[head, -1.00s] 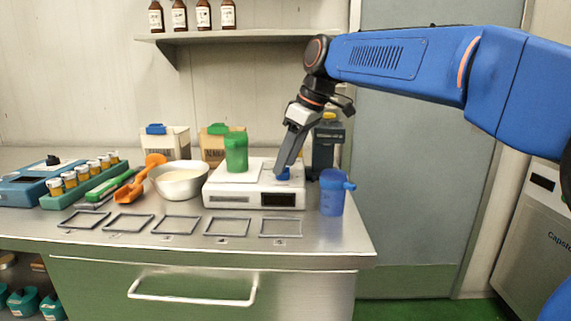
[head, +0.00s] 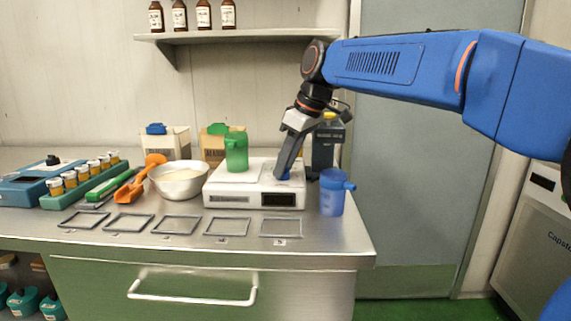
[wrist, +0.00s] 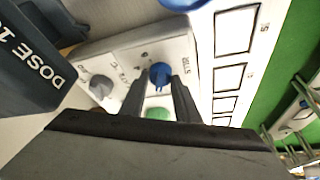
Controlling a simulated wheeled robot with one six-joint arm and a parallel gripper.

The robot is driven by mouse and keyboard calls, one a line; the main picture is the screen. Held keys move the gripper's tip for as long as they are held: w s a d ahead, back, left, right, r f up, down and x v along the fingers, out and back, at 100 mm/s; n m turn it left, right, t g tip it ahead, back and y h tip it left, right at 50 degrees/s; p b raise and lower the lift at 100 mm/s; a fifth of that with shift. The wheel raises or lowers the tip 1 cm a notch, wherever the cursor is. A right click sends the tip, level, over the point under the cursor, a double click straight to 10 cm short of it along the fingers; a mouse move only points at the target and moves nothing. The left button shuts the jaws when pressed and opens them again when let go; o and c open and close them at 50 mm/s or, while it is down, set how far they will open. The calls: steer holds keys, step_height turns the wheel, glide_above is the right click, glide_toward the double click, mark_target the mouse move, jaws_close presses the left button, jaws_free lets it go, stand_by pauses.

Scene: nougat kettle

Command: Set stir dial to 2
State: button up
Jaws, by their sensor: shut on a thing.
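The stir dial is a small blue knob (wrist: 160,75) on the top panel of a white hotplate unit (head: 232,200). In the wrist view it sits between my two fingertips, near print that seems to read STIR. The number it points at is too small to read. My gripper (head: 283,175) reaches down to the right part of the unit and is shut on the dial. In the head view the fingers cover most of the dial. A grey knob (wrist: 101,85) is on the same panel, apart from my fingers. A green jug (head: 236,152) stands on the unit.
A blue jug (head: 332,195) stands close right of the unit. A dark bottle (head: 325,150) labelled DOSE is behind it. Several flat frames (head: 228,235) lie along the counter front.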

steer(key=m+t+h, duration=0.1)
steer(key=m, duration=0.3)
steer(key=shift+s+a, duration=0.15)
steer(key=shift+a+m+t+h, duration=0.1)
steer(key=shift+m+t+h, duration=0.2)
steer(key=shift+m, duration=0.8)
steer(key=shift+m+t+h, duration=0.3)
steer(key=shift+m, duration=0.8)
steer(key=o, duration=1)
steer(key=v, duration=1.7)
steer(key=shift+s+a+r, duration=0.1)
steer(key=shift+s+r, duration=0.05)
steer(key=shift+r, duration=0.05)
